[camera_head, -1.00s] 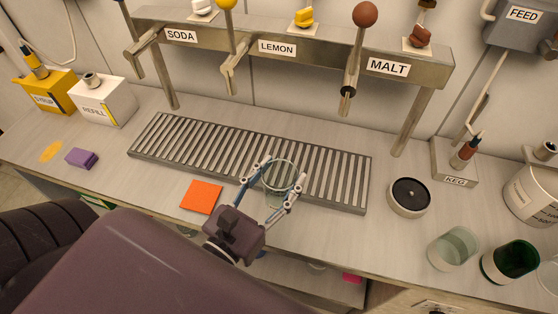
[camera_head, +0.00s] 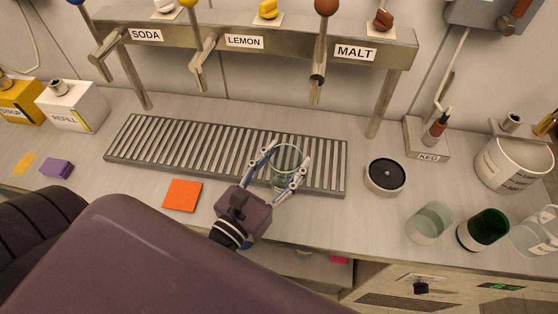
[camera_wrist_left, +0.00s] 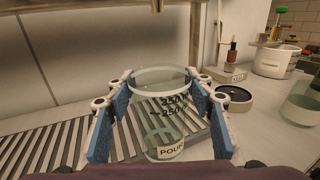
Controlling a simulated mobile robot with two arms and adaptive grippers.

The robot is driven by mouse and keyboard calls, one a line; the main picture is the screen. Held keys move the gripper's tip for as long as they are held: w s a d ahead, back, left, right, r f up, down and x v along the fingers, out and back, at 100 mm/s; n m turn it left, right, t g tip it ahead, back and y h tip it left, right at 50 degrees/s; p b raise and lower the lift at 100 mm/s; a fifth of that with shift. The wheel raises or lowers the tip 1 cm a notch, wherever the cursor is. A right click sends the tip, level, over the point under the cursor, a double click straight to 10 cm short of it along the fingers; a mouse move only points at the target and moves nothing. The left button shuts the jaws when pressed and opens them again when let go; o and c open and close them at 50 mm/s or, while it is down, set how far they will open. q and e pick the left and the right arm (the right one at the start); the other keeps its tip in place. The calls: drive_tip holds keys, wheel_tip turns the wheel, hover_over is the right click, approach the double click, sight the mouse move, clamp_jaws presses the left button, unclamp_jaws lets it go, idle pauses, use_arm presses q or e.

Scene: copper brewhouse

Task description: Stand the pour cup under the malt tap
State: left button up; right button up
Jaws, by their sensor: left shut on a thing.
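The clear glass pour cup (camera_head: 285,163) is held upright over the right part of the slatted drip tray (camera_head: 225,150). My left gripper (camera_head: 287,158) is shut on it, one finger on each side. In the left wrist view, the cup (camera_wrist_left: 162,110) shows volume marks and a partly seen "POUR" label between the blue finger pads. I cannot tell whether its base touches the slats. The malt tap (camera_head: 318,60), with a brown ball handle and a downward spout, hangs behind and to the right of the cup. My right gripper is not seen.
An orange square (camera_head: 182,195) lies in front of the tray. Right of it are a black-topped round disc (camera_head: 385,174), a pale glass (camera_head: 430,222), a green glass (camera_head: 484,230) and a white bucket (camera_head: 512,165). The tap rack's right leg (camera_head: 385,103) stands behind the tray.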

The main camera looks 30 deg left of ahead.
sight(293, 149)
use_arm(q)
drive_tip(key=w, duration=0.1)
drive_tip(key=w+p, duration=0.1)
drive_tip(key=w, duration=0.1)
drive_tip(key=w+p, duration=0.1)
drive_tip(key=shift+w+d+r, duration=0.2)
drive_tip(key=shift+d, duration=0.1)
drive_tip(key=w+p, duration=0.2)
drive_tip(key=w, duration=0.4)
drive_tip(key=shift+w+d+f, duration=0.2)
drive_tip(key=shift+w+d, duration=0.05)
drive_tip(key=shift+d, duration=0.15)
drive_tip(key=shift+p, duration=0.4)
drive_tip(key=shift+f+b, duration=0.25)
drive_tip(key=shift+b, duration=0.05)
idle(0.5)
drive_tip(key=shift+f+b, duration=0.65)
drive_tip(key=shift+f, duration=0.1)
